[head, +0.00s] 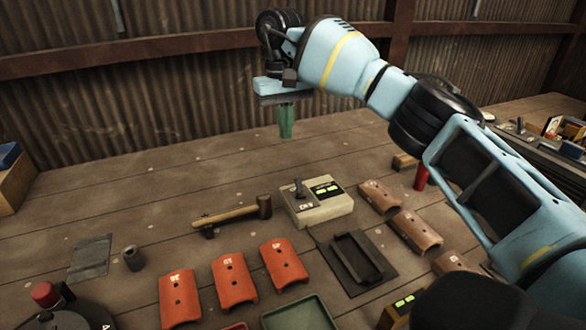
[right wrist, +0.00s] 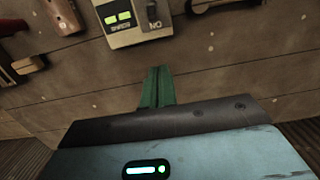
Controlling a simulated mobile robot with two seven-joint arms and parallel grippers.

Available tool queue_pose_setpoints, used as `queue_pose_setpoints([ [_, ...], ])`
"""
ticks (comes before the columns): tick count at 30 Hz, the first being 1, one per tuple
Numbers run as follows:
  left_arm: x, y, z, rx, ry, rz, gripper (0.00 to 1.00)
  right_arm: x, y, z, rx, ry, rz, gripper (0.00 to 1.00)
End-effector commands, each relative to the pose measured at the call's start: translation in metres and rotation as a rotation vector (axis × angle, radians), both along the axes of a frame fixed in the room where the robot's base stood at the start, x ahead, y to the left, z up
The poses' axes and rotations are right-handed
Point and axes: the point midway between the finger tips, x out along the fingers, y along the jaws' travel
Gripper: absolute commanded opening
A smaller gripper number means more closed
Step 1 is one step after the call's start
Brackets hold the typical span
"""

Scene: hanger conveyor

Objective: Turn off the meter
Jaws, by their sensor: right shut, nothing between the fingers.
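The meter (head: 325,210) is a beige box on the wooden table, right of centre in the head view. It has two lit green displays (head: 327,190) and a dark toggle switch (head: 299,189) standing up on its left part. In the right wrist view the meter (right wrist: 126,39) is at the top, with the switch (right wrist: 152,14) beside an upside-down label that seems to read ON. My right gripper (head: 287,122) is shut and empty, its green fingers pointing down above the table, beyond the meter and apart from it. It also shows in the right wrist view (right wrist: 158,75). My left gripper is out of view.
A hammer (head: 232,213) lies left of the meter. Orange curved pieces (head: 233,279) lie in front, a black tray (head: 338,283) front right, and brown curved pieces (head: 417,231) to the right, near a red cylinder (head: 421,178). The table behind the meter is mostly clear up to the corrugated wall.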

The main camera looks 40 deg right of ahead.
Motion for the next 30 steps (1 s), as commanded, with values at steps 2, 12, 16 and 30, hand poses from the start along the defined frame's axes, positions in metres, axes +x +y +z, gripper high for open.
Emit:
queue_pose_setpoints([
  [2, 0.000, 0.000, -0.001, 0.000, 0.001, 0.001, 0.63, 0.000, 0.000, -0.003, 0.000, 0.001, 0.000, 0.00],
  [12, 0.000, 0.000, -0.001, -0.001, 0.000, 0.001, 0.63, -0.005, 0.001, -0.051, -0.001, 0.004, 0.000, 0.00],
  [16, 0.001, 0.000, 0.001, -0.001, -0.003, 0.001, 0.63, -0.008, 0.001, -0.074, 0.000, 0.003, 0.001, 0.00],
  [30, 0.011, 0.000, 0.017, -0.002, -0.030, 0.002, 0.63, -0.038, 0.009, -0.084, 0.001, -0.002, 0.001, 0.00],
])
